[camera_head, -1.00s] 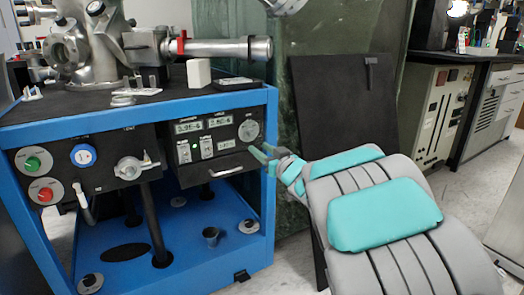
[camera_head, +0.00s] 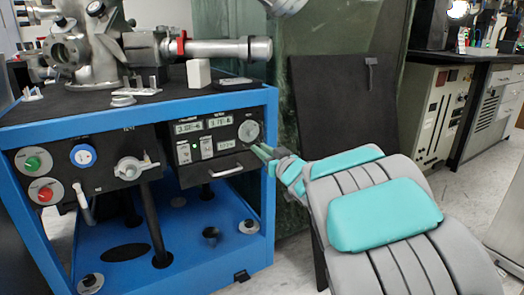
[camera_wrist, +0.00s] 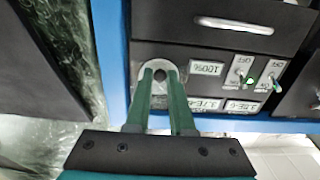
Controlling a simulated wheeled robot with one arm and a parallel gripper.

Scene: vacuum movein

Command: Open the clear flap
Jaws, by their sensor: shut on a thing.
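My gripper (camera_head: 258,149) reaches the right end of the black control panel (camera_head: 215,150). A round grey dial (camera_head: 249,131) sits there. In the wrist view, the green fingertips (camera_wrist: 160,75) lie on the face of this dial (camera_wrist: 162,64), shut on its knob, which they mostly hide. I cannot make out a clear flap in either view. Two small toggle switches stand on the panel beside the dial; one is the switch (camera_wrist: 239,76), with a lit green lamp (camera_wrist: 249,82) close by.
A white drawer handle (camera_head: 227,172) sticks out below the panel. The blue frame post (camera_head: 268,190) stands just right of the dial. A metal vacuum chamber (camera_head: 85,45) stands on the bench top. A black board (camera_head: 345,100) leans behind my arm.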

